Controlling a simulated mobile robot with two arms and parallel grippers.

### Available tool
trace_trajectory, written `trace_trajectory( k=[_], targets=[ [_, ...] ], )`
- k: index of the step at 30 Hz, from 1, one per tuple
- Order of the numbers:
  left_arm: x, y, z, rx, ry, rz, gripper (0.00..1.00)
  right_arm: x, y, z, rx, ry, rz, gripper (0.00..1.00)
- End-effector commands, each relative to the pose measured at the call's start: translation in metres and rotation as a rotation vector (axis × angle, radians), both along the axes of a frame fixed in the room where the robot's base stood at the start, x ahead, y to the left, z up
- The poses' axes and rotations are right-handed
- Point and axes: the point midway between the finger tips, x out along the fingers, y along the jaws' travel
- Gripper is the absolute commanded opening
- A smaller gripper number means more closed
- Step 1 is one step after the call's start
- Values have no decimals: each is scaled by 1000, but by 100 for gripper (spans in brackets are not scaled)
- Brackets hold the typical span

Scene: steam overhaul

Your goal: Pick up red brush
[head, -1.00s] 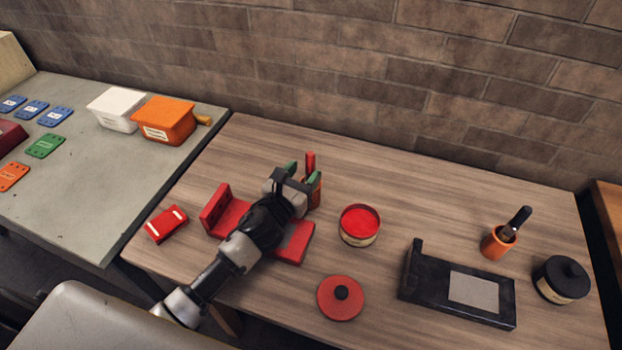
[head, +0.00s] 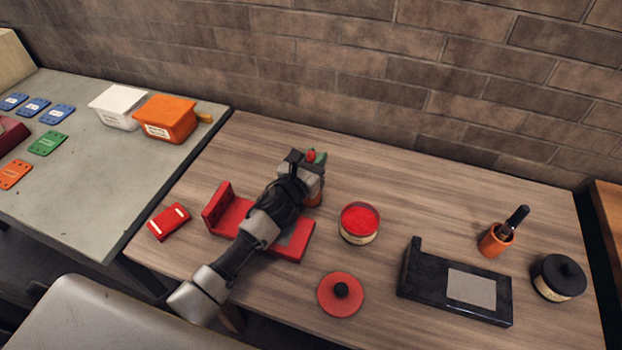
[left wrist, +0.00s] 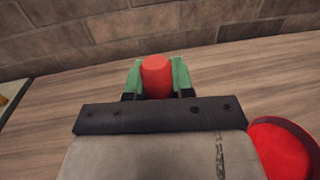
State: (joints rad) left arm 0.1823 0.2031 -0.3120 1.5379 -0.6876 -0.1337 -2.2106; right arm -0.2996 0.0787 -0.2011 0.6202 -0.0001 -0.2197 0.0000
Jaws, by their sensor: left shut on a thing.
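The red brush (left wrist: 156,76) shows its red handle end between the green fingertips of my left gripper (left wrist: 157,80) in the left wrist view. In the head view only the tip of the red brush (head: 311,155) shows, beside a green fingertip of my left gripper (head: 317,158). The gripper is shut on the brush handle. An orange cup (head: 314,199) shows partly below the gripper. The brush's lower part is hidden by my gripper, so I cannot tell whether it is still in the cup. My right gripper is in neither view.
An open tin of red paste (head: 359,222) stands right of the gripper, with its red lid (head: 340,295) in front. A red stand (head: 232,212) lies under my arm. A black stand (head: 420,278), a second orange cup with a black brush (head: 495,240) and a black-lidded tin (head: 558,278) stand right.

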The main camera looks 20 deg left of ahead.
Motion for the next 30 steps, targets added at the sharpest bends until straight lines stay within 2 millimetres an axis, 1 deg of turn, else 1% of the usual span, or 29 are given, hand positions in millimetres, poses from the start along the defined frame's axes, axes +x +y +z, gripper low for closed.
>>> trace_trajectory(
  k=[7, 10, 14, 18, 21, 24, 27, 30],
  targets=[
    [0, 0, 0, 0, 0, 0, 0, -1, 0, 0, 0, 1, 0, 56],
    [0, 0, 7, 3, -3, -1, 0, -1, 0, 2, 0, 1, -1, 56],
    [0, 1, 28, 6, -5, -3, 0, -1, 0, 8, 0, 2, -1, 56],
    [0, 1, 58, 6, -5, -2, 0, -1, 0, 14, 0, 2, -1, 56],
    [0, 1, 77, 5, -6, -2, 0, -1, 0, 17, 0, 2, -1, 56],
    [0, 0, 90, 2, -4, -1, 0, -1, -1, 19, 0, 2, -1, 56],
    [0, 0, 98, 1, -2, -1, 0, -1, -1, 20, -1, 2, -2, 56],
    [0, 0, 100, 0, 0, 0, 0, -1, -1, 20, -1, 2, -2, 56]
  ],
)
